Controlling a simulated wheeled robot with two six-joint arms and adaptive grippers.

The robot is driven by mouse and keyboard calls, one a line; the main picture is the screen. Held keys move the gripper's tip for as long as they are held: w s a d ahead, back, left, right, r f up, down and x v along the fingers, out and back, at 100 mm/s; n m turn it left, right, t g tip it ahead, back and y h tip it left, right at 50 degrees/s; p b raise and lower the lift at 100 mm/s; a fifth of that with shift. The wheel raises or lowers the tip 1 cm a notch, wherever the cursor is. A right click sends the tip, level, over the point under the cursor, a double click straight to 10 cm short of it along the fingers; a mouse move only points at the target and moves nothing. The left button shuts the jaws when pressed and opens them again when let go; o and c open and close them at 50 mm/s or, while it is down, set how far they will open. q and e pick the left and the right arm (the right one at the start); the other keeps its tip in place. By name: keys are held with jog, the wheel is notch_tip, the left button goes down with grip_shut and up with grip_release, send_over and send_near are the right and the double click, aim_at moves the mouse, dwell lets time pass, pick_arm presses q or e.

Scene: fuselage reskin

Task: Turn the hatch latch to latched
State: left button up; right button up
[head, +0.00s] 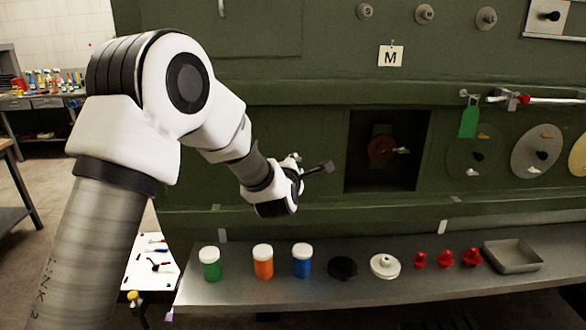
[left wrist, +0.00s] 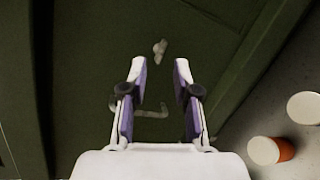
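My left gripper (head: 312,164) reaches in from the left toward the green fuselage panel, above the bench. In the left wrist view the gripper (left wrist: 161,70) is open, with nothing between its fingers. A small light-grey handle (left wrist: 160,47), which looks like the hatch latch, is on the green surface just beyond the fingertips, slanted and apart from them. A grey bent bar handle (left wrist: 152,113) shows lower, between the fingers and partly hidden by them. In the head view my arm and gripper cover this area, so I cannot make out the latch there. My right gripper is not in view.
A bench (head: 385,300) below holds green (head: 210,265), orange (head: 263,264) and blue (head: 302,262) jars, discs, red parts and a tray (head: 513,256). Right of the gripper is a dark square opening (head: 387,175). A green tag (head: 468,122) hangs further right.

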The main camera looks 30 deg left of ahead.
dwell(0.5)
pick_arm(q)
jog(key=w+a+r+b, duration=0.1)
jog(key=r+b, duration=0.1)
jog(key=r, duration=0.3)
jog(key=a+r+n+t+b, duration=0.1)
jog(key=r+b, duration=0.1)
jog(key=r, duration=0.3)
jog(key=w+a+r+t+b, duration=0.1)
jog(key=r+b, duration=0.1)
jog(key=r, duration=0.2)
jog(key=shift+w+a+r+n+y, duration=0.3)
jog(key=shift+r, duration=0.1)
notch_tip(320, 180, up, 8)
jog(key=s+a+b, duration=0.1)
jog(key=s+b, duration=0.1)
notch_tip(320, 180, up, 16)
jog(key=t+h+p, duration=0.1)
jog(key=t+p, duration=0.2)
send_over(289, 99)
jog(key=s+a, duration=0.3)
jog(key=a, duration=0.1)
jog(key=shift+w+a+b, duration=0.1)
jog(key=shift+a+b, duration=0.05)
jog(key=shift+b, duration=0.15)
grip_shut()
